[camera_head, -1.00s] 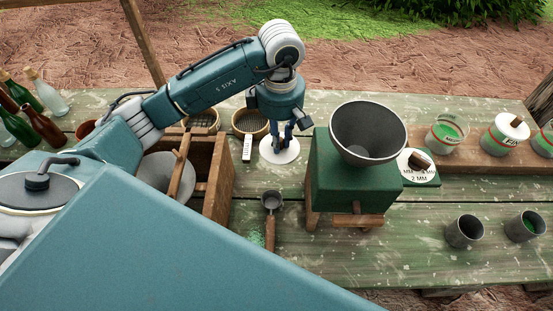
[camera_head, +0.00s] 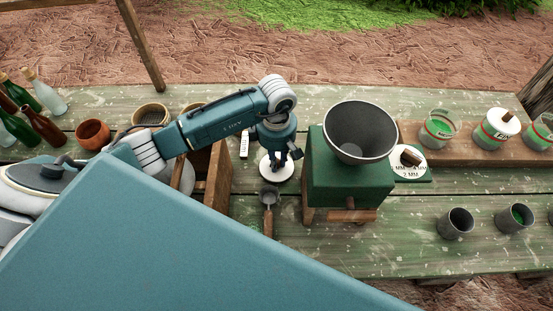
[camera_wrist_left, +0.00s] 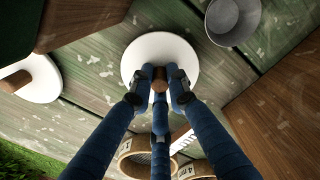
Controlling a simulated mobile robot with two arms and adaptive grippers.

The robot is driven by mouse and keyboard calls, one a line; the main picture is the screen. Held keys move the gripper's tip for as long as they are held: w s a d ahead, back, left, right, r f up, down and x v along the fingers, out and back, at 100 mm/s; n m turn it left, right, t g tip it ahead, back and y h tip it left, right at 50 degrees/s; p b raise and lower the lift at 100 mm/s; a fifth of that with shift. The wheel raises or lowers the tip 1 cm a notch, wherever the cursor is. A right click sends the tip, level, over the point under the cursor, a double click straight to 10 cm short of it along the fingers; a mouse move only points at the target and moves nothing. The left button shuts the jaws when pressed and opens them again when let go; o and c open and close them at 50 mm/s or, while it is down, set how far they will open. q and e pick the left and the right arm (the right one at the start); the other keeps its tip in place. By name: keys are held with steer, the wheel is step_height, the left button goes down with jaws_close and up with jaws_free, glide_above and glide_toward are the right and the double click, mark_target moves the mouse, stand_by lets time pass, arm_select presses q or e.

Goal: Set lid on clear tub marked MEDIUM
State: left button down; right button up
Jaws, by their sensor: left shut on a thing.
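My left gripper (camera_head: 277,156) is shut on the wooden knob (camera_wrist_left: 160,86) of a white round lid (camera_head: 277,170). In the left wrist view the lid (camera_wrist_left: 160,52) spreads flat beyond the fingers (camera_wrist_left: 160,78). It is left of the green mill; its height above the table is hard to judge. Clear tubs with green contents stand on a wooden board (camera_head: 464,154) at the right: an open one (camera_head: 437,132), a lidded one (camera_head: 487,136) with a partly legible label, and one cut by the right edge (camera_head: 541,134). I cannot read MEDIUM on any. My right gripper is not in view.
The green mill (camera_head: 345,182) with its dark hopper (camera_head: 360,135) stands between the lid and tubs. A marked white disc with a wooden handle (camera_head: 409,168) lies beside it.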

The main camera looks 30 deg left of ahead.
arm_select(q)
steer(key=shift+f, duration=0.25)
steer(key=c, duration=1.7)
jaws_free()
steer(key=shift+r, duration=0.1)
